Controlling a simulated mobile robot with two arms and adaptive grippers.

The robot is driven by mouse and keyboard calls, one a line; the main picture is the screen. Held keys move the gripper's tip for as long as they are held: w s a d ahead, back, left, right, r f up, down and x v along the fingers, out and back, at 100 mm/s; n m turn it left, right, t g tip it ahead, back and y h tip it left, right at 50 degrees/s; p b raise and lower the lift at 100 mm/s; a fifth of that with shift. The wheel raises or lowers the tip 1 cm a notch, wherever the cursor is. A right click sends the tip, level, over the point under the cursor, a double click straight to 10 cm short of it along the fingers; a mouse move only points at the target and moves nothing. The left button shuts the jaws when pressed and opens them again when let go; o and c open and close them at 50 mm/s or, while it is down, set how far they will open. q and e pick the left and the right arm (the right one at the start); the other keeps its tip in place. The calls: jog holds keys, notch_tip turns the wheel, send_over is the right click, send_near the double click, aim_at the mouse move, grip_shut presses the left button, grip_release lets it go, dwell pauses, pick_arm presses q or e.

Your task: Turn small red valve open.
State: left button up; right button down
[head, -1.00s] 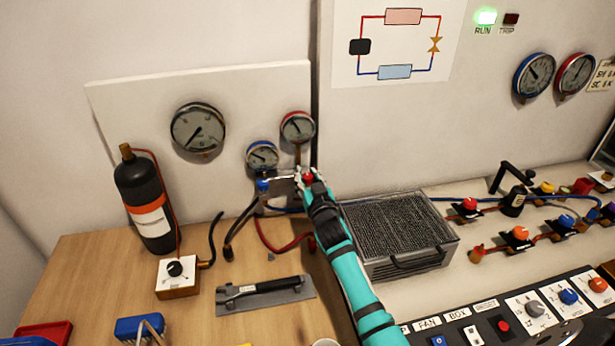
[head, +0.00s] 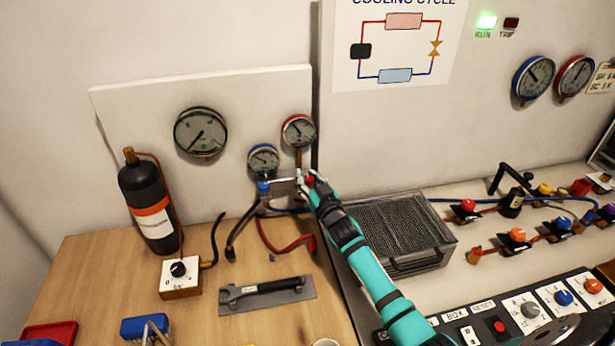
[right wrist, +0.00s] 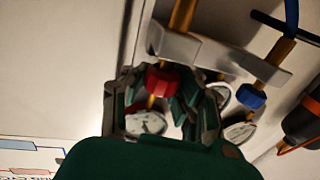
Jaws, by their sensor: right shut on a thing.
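The small red valve (head: 309,181) is a red knob on the right end of a grey gauge manifold (head: 284,188), below the red-rimmed gauge (head: 299,131). My right gripper (head: 308,184) is at this knob and shut on it, its arm reaching up from the lower right. In the right wrist view the red knob (right wrist: 161,79) sits between the fingers, partly hidden by them. A blue knob (head: 263,187) is on the manifold's left end; it also shows in the right wrist view (right wrist: 251,96). The knob's turn angle cannot be told. My left gripper is not in view.
Hoses hang below the manifold. A black cylinder (head: 149,204) and a dial box (head: 180,277) stand to the left. A flat black-handled tool (head: 267,294) lies on the wooden bench. A finned grey box (head: 400,236) is right of the gripper, beside my arm.

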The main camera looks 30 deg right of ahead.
aim_at(311, 182)
jog(key=c, duration=1)
grip_release()
jog(key=shift+s, duration=0.15)
jog(key=shift+s+f, duration=0.1)
jog(key=shift+s, duration=0.25)
jog(key=s, duration=0.7)
jog(key=shift+a, duration=0.3)
jog(key=shift+w, duration=0.1)
